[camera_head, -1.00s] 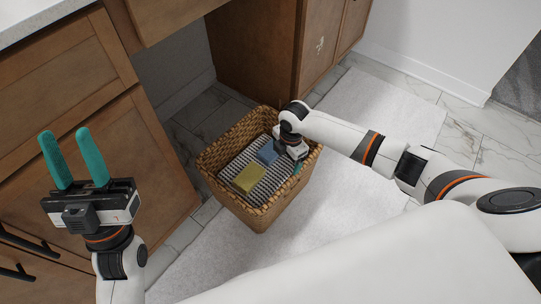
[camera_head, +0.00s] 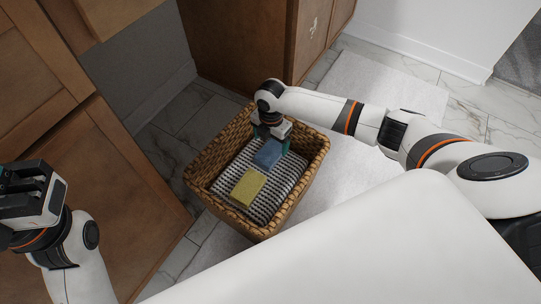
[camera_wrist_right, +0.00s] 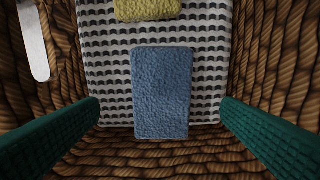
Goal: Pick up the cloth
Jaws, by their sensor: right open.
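A cloth with a black-and-white pattern (camera_head: 284,186) lies in the bottom of a wicker basket (camera_head: 205,159); it also fills the upper middle of the right wrist view (camera_wrist_right: 108,65). A blue textured block (camera_head: 267,154), sponge-like, and a yellow one (camera_head: 247,187) lie on it. My right gripper (camera_head: 270,138) is open inside the basket's far end. In the right wrist view its teal fingers stand on either side of the blue block (camera_wrist_right: 160,95), apart from it. My left gripper (camera_head: 22,193) is at the left edge; its fingers do not show clearly.
A flat pale metallic item (camera_wrist_right: 34,42) lies along the basket's side in the right wrist view. Wooden cabinets (camera_head: 120,190) stand left of and behind the basket. A white rug (camera_head: 375,85) and marble tiles (camera_head: 198,105) cover the floor.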

